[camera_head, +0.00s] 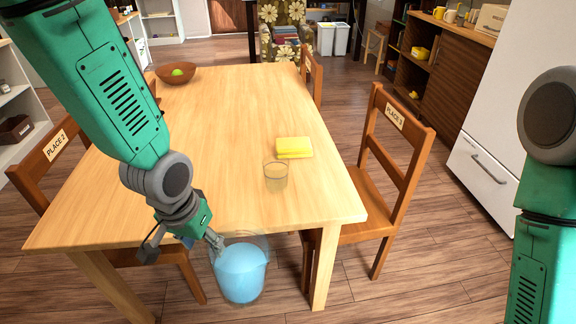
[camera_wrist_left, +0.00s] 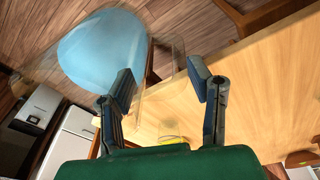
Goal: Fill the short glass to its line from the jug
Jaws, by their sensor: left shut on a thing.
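The short glass (camera_head: 275,177) is small and clear and stands upright on the table near its front right. It looks empty; its line is too small to tell. The clear jug (camera_head: 240,270) holds blue liquid and hangs in the air just off the table's front edge, lower left of the glass. My left gripper (camera_head: 215,240) is shut on the jug at its handle side. In the left wrist view, the jug (camera_wrist_left: 100,50) shows at upper left, with its clear handle between the fingers (camera_wrist_left: 160,82). My right arm shows at the right edge; its gripper is out of view.
A yellow sponge (camera_head: 294,147) lies on the wooden table (camera_head: 225,115) just behind the glass. A brown bowl (camera_head: 176,74) with a green fruit stands at the far left. Chairs stand at the right (camera_head: 393,170) and left (camera_head: 55,150) sides. The table's middle is clear.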

